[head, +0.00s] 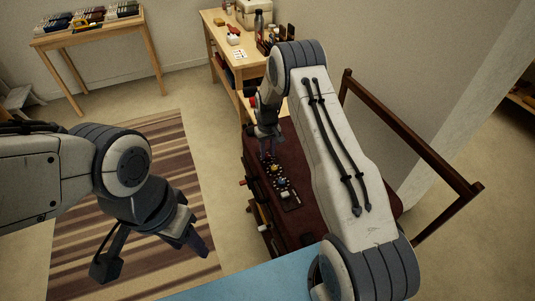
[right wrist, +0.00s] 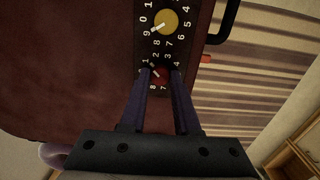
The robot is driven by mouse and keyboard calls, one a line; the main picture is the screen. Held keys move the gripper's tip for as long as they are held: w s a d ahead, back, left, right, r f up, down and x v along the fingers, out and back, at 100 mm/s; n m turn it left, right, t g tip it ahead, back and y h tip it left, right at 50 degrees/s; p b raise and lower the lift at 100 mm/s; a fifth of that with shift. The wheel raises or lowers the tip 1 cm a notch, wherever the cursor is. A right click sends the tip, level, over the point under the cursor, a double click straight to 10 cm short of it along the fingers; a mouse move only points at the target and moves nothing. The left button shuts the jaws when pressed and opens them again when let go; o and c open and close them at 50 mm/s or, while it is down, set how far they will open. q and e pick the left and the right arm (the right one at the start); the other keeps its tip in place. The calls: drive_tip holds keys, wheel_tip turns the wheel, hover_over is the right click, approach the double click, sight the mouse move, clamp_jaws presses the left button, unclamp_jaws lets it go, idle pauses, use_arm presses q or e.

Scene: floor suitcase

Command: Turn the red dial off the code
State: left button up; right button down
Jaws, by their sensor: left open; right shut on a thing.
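The dark maroon suitcase (head: 300,218) lies below my right arm, with a black dial panel (head: 287,194) on it. In the right wrist view, the red dial (right wrist: 160,73) sits between the fingertips of my right gripper (right wrist: 161,72), which is shut on it. White numbers ring the dial, partly covered by the fingers. A yellow dial (right wrist: 165,22) is just beyond it on the panel. In the head view my right gripper (head: 267,154) is over the panel's far end and the red dial cannot be made out. My left gripper (head: 152,260) is open and empty above the striped rug.
A black handle (right wrist: 228,22) and a small red part (right wrist: 206,58) are at the suitcase's edge. A dark wooden frame (head: 412,145) stands to the right. A workbench (head: 222,55) and another table (head: 88,30) are behind. The striped rug (head: 160,150) is clear.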

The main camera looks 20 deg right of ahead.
sight(267, 155)
drive_tip(key=shift+n, duration=0.6)
drive_tip(key=shift+r, duration=0.1)
drive_tip(key=c, duration=0.6)
unclamp_jaws()
drive_tip(key=shift+c, duration=0.2)
wheel_tip(267, 155, up, 10)
drive_tip(key=b, duration=0.2)
drive_tip(key=shift+r, duration=0.2)
